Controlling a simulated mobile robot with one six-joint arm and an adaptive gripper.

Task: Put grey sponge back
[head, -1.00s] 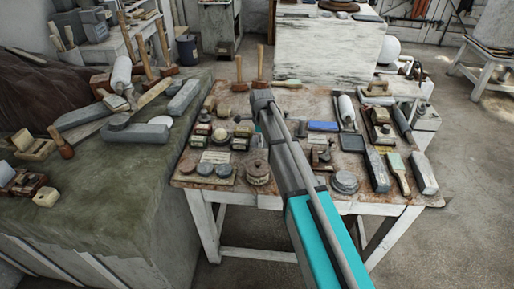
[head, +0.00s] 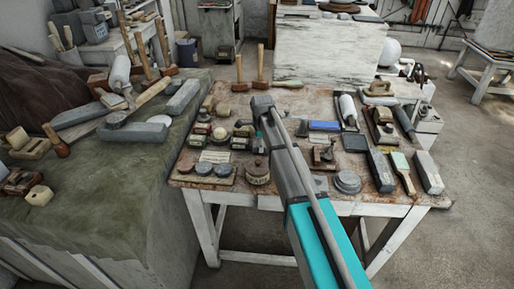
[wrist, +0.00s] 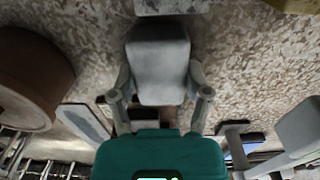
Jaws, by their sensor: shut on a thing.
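A grey block, which looks like the grey sponge (wrist: 158,62), sits between the fingers of my gripper (wrist: 160,82) in the wrist view. The fingers are shut on its two sides. A speckled worn surface shows behind it; I cannot tell whether the block touches it. In the head view my arm reaches over the middle of the cluttered wooden table (head: 286,103). The arm hides most of the gripper and the held block there.
A brown round pot (wrist: 32,78) is left of the fingers and a grey block edge (wrist: 172,5) lies just beyond the held block. In the head view, a blue block (head: 324,125), grey round discs (head: 347,182) and several tools crowd the table.

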